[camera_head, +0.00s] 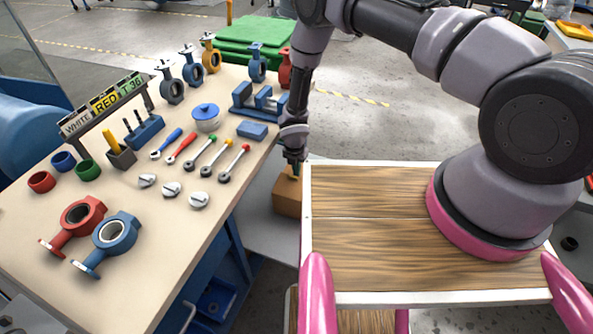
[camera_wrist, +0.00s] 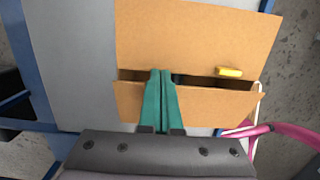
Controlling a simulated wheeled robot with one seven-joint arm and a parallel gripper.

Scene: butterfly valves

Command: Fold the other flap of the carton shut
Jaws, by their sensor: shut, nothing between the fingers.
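The brown carton (camera_head: 287,194) stands low between the workbench and my base, partly hidden by my base in the head view. In the wrist view a large flat flap (camera_wrist: 198,40) lies on the far side of its top. A narrower flap (camera_wrist: 215,101) lies on the near side. A dark gap runs between them. A small yellow piece (camera_wrist: 229,72) sits at the large flap's edge, right of centre. My gripper (camera_wrist: 162,73) is shut and empty, its green fingers reaching over the near flap to the gap. My gripper (camera_head: 294,168) is just above the carton in the head view.
The workbench (camera_head: 60,240) at left holds valves, wrenches, colored cups and a labelled sign (camera_head: 103,104). Its right edge is close to my arm. A grey surface (camera_wrist: 75,60) lies left of the carton. Bare floor shows beyond.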

